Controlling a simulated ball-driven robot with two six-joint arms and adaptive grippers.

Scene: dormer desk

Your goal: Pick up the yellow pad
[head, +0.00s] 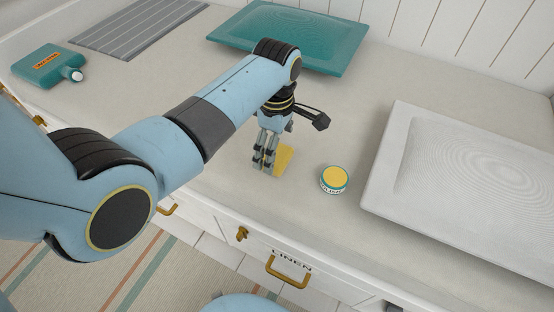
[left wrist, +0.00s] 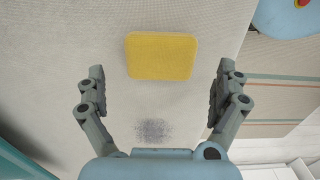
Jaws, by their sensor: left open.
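The yellow pad (head: 283,160) lies flat on the pale desk top near its front edge, partly hidden by my left gripper in the head view. In the left wrist view the whole yellow pad (left wrist: 161,56) shows as a rounded square. My left gripper (head: 264,168) points down beside the pad. In the left wrist view its two fingers (left wrist: 157,92) are spread wide, with the pad lying ahead of and between the fingertips. Nothing is held. My right gripper is not in view.
A round tin with a yellow top (head: 335,178) stands right of the pad. A white tray (head: 386,190) lies further right, a teal tray (head: 350,62) at the back. A teal bottle-like object (head: 45,66) and grey ribbed mat (head: 135,28) lie left. A dark speckled patch (left wrist: 154,130) marks the desk.

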